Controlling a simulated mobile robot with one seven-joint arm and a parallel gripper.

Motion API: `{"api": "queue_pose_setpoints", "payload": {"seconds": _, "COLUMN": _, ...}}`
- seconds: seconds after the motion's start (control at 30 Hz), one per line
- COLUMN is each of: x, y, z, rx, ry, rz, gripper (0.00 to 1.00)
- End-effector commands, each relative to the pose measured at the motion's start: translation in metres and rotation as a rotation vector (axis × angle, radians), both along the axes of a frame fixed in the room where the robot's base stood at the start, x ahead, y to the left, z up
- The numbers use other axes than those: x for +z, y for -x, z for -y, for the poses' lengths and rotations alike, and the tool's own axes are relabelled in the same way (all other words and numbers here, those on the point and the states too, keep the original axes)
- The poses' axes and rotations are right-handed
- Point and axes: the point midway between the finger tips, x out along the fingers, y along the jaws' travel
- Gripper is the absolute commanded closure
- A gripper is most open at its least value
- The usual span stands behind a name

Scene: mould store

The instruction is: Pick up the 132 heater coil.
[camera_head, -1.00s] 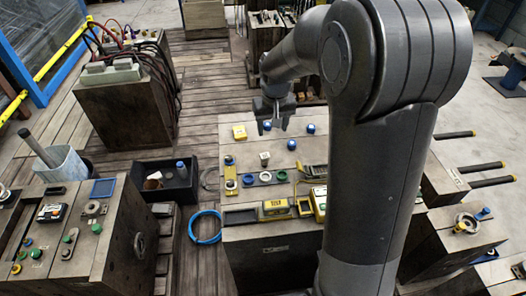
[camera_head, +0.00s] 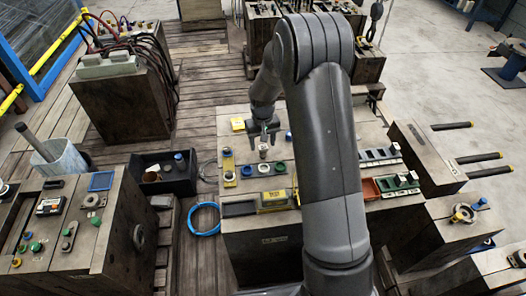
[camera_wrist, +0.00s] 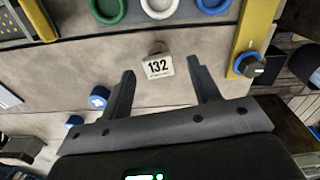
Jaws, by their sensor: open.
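The 132 heater coil (camera_head: 263,149) is a small pale piece standing on the wooden block top. In the wrist view it shows as a white tag (camera_wrist: 158,67) reading "132" with a brownish top beyond it. My gripper (camera_head: 263,137) is open and empty, pointing down just above the coil in the head view. In the wrist view the two fingers (camera_wrist: 163,72) stand apart, with the tag between and slightly beyond their tips. No contact with the coil shows. The coil's body is mostly hidden behind its tag.
A row of white, green and blue rings (camera_head: 264,169) lies close to the coil. Blue-capped pieces (camera_wrist: 98,98) sit on the other side. The surface right around the coil is clear.

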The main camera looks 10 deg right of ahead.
Motion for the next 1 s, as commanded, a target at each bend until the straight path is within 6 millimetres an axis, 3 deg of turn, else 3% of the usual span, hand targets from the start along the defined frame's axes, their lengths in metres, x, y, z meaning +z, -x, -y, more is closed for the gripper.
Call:
{"api": "queue_pose_setpoints", "payload": {"seconds": 0.37, "x": -0.047, "y": 0.002, "z": 0.001, "rx": 0.0, "ry": -0.001, "rz": -0.002, "gripper": 0.44}}
{"api": "queue_pose_setpoints", "payload": {"seconds": 0.6, "x": -0.051, "y": 0.001, "z": 0.001, "rx": 0.0, "ry": 0.0, "rz": 0.0, "gripper": 0.44}}
{"api": "queue_pose_setpoints", "payload": {"seconds": 1.0, "x": -0.05, "y": 0.002, "z": 0.001, "rx": 0.0, "ry": -0.001, "rz": 0.0, "gripper": 0.76}}
